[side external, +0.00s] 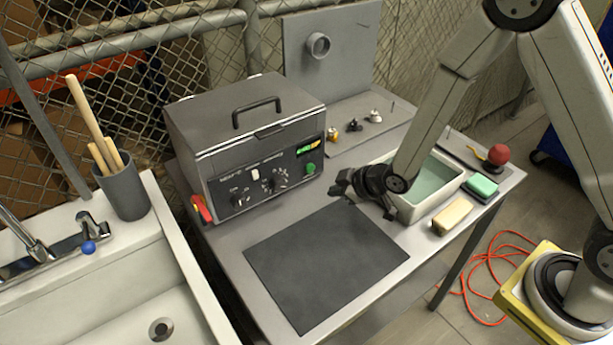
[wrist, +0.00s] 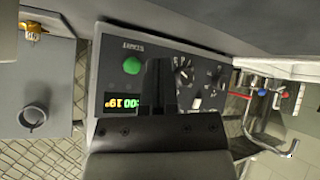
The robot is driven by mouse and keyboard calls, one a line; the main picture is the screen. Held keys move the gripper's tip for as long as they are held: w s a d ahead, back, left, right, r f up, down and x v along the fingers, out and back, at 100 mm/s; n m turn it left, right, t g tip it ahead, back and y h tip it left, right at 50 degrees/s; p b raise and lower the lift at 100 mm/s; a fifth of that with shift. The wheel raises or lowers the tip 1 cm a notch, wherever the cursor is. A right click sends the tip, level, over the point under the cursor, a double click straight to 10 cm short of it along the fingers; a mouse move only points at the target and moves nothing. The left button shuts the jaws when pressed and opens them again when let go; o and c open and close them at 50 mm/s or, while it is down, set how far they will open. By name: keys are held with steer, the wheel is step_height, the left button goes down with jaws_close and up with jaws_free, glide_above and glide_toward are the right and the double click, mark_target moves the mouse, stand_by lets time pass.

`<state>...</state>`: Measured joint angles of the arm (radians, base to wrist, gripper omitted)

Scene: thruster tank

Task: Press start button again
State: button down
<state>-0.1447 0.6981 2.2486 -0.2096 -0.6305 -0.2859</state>
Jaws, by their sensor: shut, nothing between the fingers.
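The start button (side external: 310,168) is a round green button at the right end of the dark control panel on the grey box-shaped machine (side external: 240,140). In the wrist view the green start button (wrist: 132,65) shows just left of my gripper's fingertips (wrist: 159,62). A lit display (side external: 309,146) sits above the button; in the wrist view its digits (wrist: 122,103) appear upside down in green and yellow. My gripper (side external: 342,186) is shut and empty, in front of and to the right of the panel, apart from the button in the side view.
Black knobs (wrist: 183,75) sit beside the fingers on the panel. A black mat (side external: 325,262) lies clear below my gripper. A white basin (side external: 430,188) of liquid stands at the right, near a beige block (side external: 453,216) and a green sponge (side external: 482,186). A sink (side external: 150,280) is at the left.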

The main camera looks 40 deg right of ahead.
steer(key=shift+w, duration=2.85)
steer(key=shift+w, duration=0.9)
stand_by(1.2)
steer(key=shift+s, duration=0.9)
steer(key=shift+s, duration=0.1)
steer(key=shift+s, duration=2.4)
